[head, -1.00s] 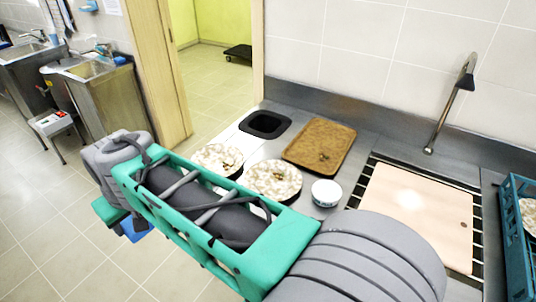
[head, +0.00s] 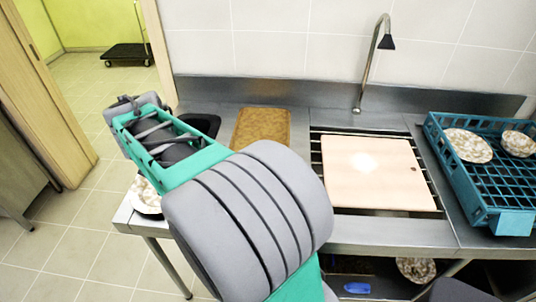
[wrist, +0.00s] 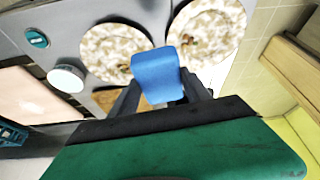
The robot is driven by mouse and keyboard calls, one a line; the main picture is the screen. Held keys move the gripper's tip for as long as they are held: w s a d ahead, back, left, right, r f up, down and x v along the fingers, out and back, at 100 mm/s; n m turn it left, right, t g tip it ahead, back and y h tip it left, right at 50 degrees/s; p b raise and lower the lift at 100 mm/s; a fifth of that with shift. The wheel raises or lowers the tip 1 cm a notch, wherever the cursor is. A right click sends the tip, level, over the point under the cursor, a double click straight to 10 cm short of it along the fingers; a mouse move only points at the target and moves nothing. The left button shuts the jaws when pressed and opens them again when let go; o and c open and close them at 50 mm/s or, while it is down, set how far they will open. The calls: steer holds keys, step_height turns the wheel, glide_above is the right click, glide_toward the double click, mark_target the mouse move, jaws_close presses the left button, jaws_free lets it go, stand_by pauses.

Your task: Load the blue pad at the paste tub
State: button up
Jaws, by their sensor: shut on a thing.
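My gripper (wrist: 160,88) is shut on a blue pad (wrist: 157,68), which sticks out beyond the fingers in the wrist view. A round white tub (wrist: 67,78), probably the paste tub, stands on the counter left of the pad and apart from it. A teal disc (wrist: 37,37) with a pale mark lies near the tub; I cannot tell what it is. In the head view my arm hides the tub, and the pad and fingertips do not show.
Two soiled speckled plates (wrist: 113,50) (wrist: 210,35) lie beyond the pad. In the head view are a brown tray (head: 262,130), a pale board (head: 375,172) over the sink, a tall faucet (head: 370,65) and a blue rack (head: 490,180) holding crockery. A blue item (head: 357,288) lies below.

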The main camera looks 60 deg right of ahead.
steer(key=s+d+f+m+g+y, duration=0.1)
steer(key=s+d+f+m+g, duration=0.2)
steer(key=s+d+m, duration=0.7)
steer(key=s+d+f+m+g+y, duration=0.1)
steer(key=s+d+f+m+g, duration=0.2)
steer(key=s+d+m, duration=0.75)
steer(key=shift+n, duration=0.95)
steer(key=f+b, duration=0.1)
steer(key=d+f+b, duration=0.1)
steer(key=f, duration=0.1)
steer(key=d+f+b, duration=0.1)
steer(key=f+b, duration=0.1)
steer(key=shift+s+d+f, duration=0.2)
steer(key=shift+s+f, duration=0.05)
steer(key=shift+s, duration=0.05)
steer(key=shift+a+f+b, duration=0.1)
steer(key=shift+f+b, duration=0.45)
steer(key=shift+f, duration=0.05)
step_height(320, 180, up, 7)
steer(key=p, duration=0.5)
